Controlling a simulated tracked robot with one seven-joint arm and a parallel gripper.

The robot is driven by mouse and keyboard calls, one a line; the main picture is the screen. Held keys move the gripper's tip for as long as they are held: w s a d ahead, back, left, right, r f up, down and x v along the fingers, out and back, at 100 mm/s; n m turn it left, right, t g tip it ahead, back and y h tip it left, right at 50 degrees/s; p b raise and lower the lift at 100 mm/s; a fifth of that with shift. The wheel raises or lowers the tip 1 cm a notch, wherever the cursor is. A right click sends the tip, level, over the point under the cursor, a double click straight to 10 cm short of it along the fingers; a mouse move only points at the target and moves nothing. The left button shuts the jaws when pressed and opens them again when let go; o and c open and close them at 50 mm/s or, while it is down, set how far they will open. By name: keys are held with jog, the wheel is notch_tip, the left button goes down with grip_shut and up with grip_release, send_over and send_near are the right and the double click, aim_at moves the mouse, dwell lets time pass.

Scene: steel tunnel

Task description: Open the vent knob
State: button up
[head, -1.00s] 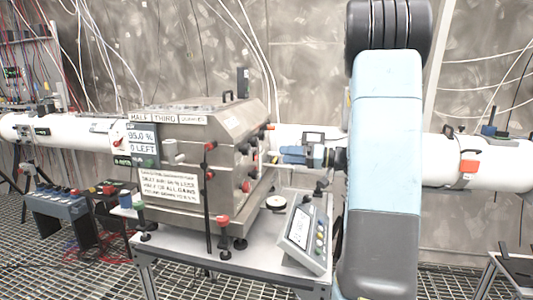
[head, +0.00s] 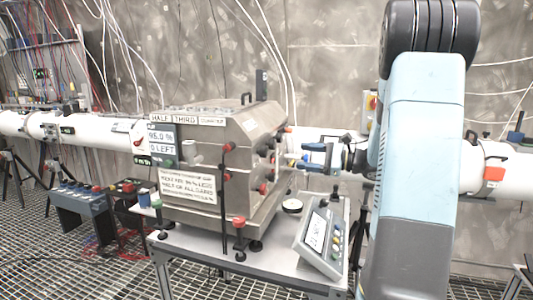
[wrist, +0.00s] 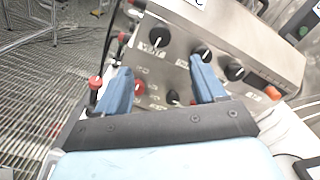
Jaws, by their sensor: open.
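The steel box (head: 215,165) stands on a grey table in the head view, its knobbed side facing my gripper (head: 312,158). In the wrist view that side shows as a panel with black knobs, among them a left one (wrist: 159,37), a middle one (wrist: 200,52) and a right one (wrist: 235,71). A red knob (wrist: 138,87) shows beside the left finger, and a smaller black knob (wrist: 173,97) shows between the fingers.
A grey console with a display (head: 320,236) stands on the table (head: 195,245) below my arm. A white pipe (head: 345,140) runs behind. A red-topped post (wrist: 95,82) is close left of my gripper. Grated floor is open at the front left.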

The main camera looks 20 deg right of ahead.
aim_at(267, 151)
jog(key=w+a+m, duration=0.1)
jog(key=w+a, duration=0.1)
jog(key=a, duration=0.1)
jog(key=w+a+m, duration=0.2)
jog(key=w+a, duration=0.1)
jog(key=a, duration=0.1)
jog(key=w+a+m, duration=0.2)
jog(key=w+a, duration=0.1)
jog(key=a, duration=0.1)
jog(key=shift+a+r, duration=0.1)
jog(key=shift+a, duration=0.05)
dwell(0.4)
jog(key=shift+c, duration=0.2)
jog(key=c, duration=1)
jog(key=shift+w+m, duration=0.1)
jog(key=shift+m, duration=1.9)
jog(key=o, duration=1)
jog(key=shift+o, duration=0.2)
jog(key=shift+d, duration=0.2)
